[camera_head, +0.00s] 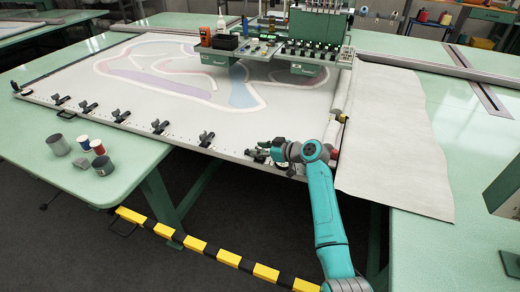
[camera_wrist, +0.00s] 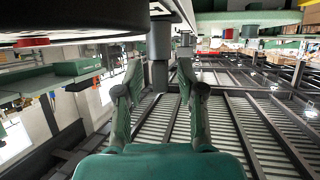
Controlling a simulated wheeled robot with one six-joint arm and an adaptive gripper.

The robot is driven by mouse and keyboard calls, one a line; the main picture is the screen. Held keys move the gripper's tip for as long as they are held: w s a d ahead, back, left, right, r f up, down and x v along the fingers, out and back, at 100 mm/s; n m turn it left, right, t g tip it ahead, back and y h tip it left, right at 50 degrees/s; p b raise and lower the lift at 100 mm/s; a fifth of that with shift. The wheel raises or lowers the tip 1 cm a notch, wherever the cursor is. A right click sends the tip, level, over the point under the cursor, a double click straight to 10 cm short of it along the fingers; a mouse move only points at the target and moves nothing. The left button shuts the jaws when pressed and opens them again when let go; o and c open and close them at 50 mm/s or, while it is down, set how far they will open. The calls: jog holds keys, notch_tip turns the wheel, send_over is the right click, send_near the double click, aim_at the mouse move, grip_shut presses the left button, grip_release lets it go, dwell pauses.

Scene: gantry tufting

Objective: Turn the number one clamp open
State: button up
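A row of several black lever clamps runs along the front edge of the white fabric frame (camera_head: 200,115), among them a clamp (camera_head: 205,139) left of my gripper and another clamp (camera_head: 158,127) further left. No number is legible on any of them, so I cannot tell which is number one. My gripper (camera_head: 262,151) is at the frame's front edge, near its right corner, and hides part of the edge there. In the wrist view my gripper (camera_wrist: 158,75) has its fingers apart, with a grey-green post showing between them; I cannot tell whether they touch it.
A tufting head (camera_head: 285,50) stands over the frame's back. Cans and spools (camera_head: 98,147) stand on the left table (camera_head: 50,175). A grey cloth (camera_head: 395,140) hangs over the right table. A yellow-black barrier (camera_head: 230,258) crosses the floor in front.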

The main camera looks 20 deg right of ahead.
jog(key=v, duration=1.2)
